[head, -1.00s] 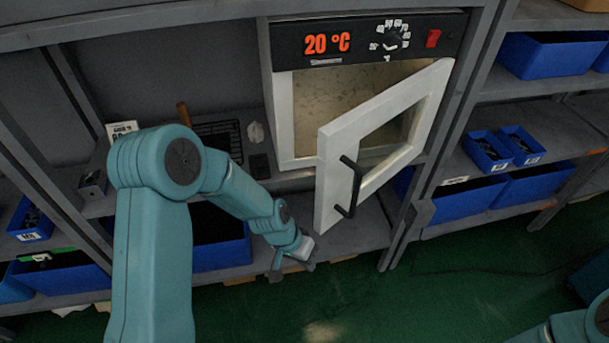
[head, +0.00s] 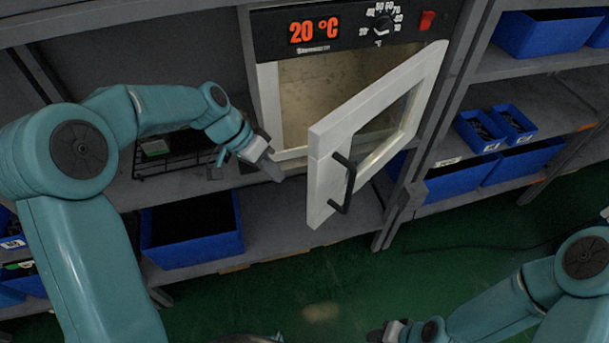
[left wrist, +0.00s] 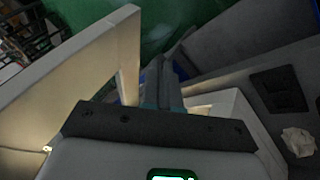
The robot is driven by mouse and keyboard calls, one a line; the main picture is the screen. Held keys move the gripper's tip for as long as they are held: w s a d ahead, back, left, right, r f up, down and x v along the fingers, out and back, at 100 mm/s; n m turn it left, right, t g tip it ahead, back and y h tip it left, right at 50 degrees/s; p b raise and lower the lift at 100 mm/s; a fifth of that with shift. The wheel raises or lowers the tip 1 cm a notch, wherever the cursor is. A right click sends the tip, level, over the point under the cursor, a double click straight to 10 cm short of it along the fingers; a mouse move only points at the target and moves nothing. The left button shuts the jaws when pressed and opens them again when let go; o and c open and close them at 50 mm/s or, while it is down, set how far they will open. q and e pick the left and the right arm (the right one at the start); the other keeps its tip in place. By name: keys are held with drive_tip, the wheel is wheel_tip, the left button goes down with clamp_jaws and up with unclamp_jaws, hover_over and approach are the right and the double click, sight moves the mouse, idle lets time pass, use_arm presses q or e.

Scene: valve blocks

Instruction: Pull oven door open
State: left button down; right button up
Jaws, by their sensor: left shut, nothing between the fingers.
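The oven (head: 262,100) stands on the shelf with its white door (head: 318,190) partly open, swung out toward me and hinged on the right. Its black handle (head: 349,186) is on the door's outer face. My left gripper (head: 276,172) is shut and empty, at the left of the door's free edge, by the oven's lower front corner. In the left wrist view the fingers (left wrist: 160,82) point into the gap between the door (left wrist: 70,75) and the oven body (left wrist: 232,112). Contact with the door cannot be told. My right gripper (head: 378,334) is low at the bottom edge, its jaw state unclear.
The oven panel reads 20 °C beside a black dial (head: 383,25) and red switch (head: 427,20). A blue bin (head: 195,250) sits on the shelf below. Small blue bins (head: 480,133) stand on the right shelves. The green floor (head: 440,262) before the door is clear.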

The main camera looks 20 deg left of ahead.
use_arm(q)
wheel_tip(320, 180, up, 8)
drive_tip(key=a+m, duration=0.2)
drive_tip(key=d+f+p, duration=0.3)
drive_tip(key=d+f, duration=0.4)
drive_tip(key=d, duration=0.3)
drive_tip(key=shift+s+f+h, duration=0.25)
drive_tip(key=shift+f+h, duration=0.15)
drive_tip(key=shift+s, duration=0.2)
